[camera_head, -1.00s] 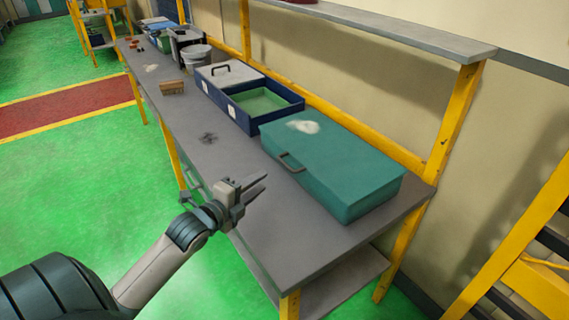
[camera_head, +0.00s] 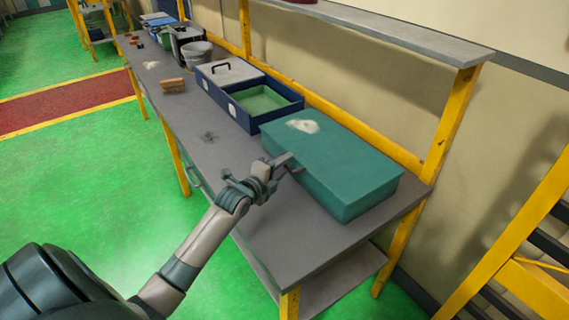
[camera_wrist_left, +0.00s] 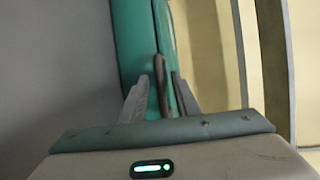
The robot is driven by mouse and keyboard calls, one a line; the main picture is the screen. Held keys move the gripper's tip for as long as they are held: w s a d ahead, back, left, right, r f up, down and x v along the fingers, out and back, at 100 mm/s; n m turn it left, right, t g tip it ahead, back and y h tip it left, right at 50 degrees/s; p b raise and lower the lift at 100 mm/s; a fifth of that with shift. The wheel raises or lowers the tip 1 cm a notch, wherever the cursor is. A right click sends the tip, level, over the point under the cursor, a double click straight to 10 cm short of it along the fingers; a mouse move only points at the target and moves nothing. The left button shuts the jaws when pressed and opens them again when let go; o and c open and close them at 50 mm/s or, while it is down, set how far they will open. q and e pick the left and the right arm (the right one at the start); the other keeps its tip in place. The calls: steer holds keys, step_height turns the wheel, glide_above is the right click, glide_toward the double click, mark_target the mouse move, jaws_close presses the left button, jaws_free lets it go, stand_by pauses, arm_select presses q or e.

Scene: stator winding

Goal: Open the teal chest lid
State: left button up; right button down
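The teal chest (camera_head: 345,175) stands on the grey workbench with its lid closed and a whitish patch on top. It also shows in the left wrist view (camera_wrist_left: 130,45), with its dark handle (camera_wrist_left: 161,75) in line with the gap between my fingers. My left gripper (camera_head: 287,163) is at the chest's front face, by the handle, which it mostly hides in the head view. In the left wrist view my left gripper (camera_wrist_left: 158,95) has its fingers apart, one on each side of the handle. I cannot tell if they touch it. My right gripper is not in view.
Left of the chest on the grey workbench (camera_head: 285,235) are an open blue box (camera_head: 240,120), a grey lid with a handle (camera_head: 226,73), a brush (camera_head: 173,86) and a bucket (camera_head: 196,54). A shelf on yellow posts (camera_head: 455,120) stands behind. The bench's front end is clear.

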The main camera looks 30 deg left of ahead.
arm_select(q)
steer(key=shift+w, duration=0.1)
steer(key=shift+c, duration=0.6)
jaws_close()
steer(key=shift+r, duration=0.1)
